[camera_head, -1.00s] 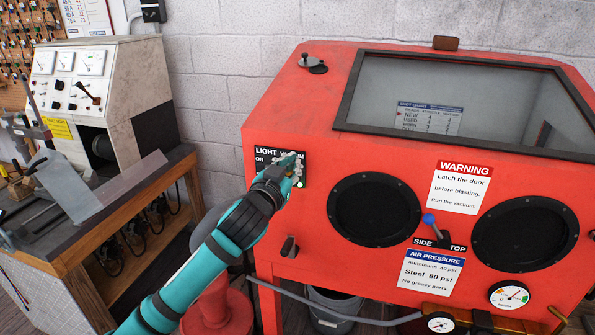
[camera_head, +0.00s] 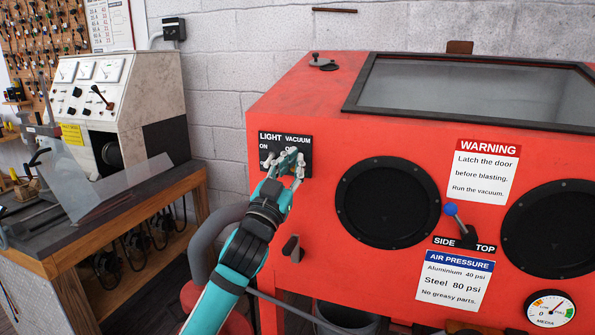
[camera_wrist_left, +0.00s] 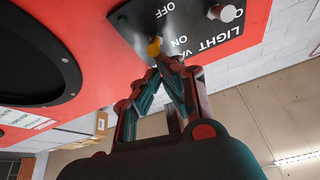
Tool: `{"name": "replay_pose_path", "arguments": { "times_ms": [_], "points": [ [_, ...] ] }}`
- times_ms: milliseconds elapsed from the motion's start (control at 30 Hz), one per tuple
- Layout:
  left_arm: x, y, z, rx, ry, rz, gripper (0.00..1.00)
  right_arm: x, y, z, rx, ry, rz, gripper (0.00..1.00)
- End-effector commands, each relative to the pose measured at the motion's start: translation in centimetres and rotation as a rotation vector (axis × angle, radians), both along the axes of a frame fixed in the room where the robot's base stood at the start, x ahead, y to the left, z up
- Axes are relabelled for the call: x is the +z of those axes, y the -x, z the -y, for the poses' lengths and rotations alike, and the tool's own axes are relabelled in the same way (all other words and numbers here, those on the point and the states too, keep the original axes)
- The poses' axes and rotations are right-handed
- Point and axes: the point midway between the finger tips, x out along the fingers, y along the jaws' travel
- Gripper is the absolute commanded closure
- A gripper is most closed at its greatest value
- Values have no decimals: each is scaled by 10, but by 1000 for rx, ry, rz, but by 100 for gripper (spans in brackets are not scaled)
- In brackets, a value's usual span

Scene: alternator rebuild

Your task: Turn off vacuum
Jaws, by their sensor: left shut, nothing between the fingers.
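The black switch panel (camera_head: 307,143), marked LIGHT and VACUUM, is on the upper left of the red blasting cabinet's front in the head view. In the left wrist view the panel (camera_wrist_left: 130,22) appears upside down. The vacuum switch (camera_wrist_left: 154,47) has a yellow tip, close to the ON label. The light switch (camera_wrist_left: 228,13) has a white tip. My left gripper (camera_head: 290,156) is in front of the panel and hides much of it. Its closed fingertips (camera_wrist_left: 168,62) are empty beside the yellow tip; I cannot tell whether they touch it. My right gripper is out of view.
The red cabinet (camera_head: 400,135) fills the right, with round glove ports and a blue-tipped lever (camera_head: 455,215). A workbench (camera_head: 130,222) with a test stand is at the left. A grey hose (camera_head: 205,240) runs beside my left arm.

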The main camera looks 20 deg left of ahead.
Motion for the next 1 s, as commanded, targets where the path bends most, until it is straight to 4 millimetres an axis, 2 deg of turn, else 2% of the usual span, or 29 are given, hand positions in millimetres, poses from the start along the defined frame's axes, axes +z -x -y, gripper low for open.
{"name": "replay_pose_path", "arguments": {
  "times_ms": [33, 267, 700, 833, 1000],
  "points": [
    [7, 1, 0, 0, -1, 4, 100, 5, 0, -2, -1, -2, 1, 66],
    [1, 9, -1, -2, 0, 1, 100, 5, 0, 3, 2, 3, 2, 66],
    [-39, 84, -10, -1, 0, -1, 100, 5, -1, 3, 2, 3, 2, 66],
    [-46, 99, -12, 0, 0, 1, 100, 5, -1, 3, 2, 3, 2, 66],
    [-49, 106, -13, 0, 0, 2, 100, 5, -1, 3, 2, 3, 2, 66]
  ]
}}
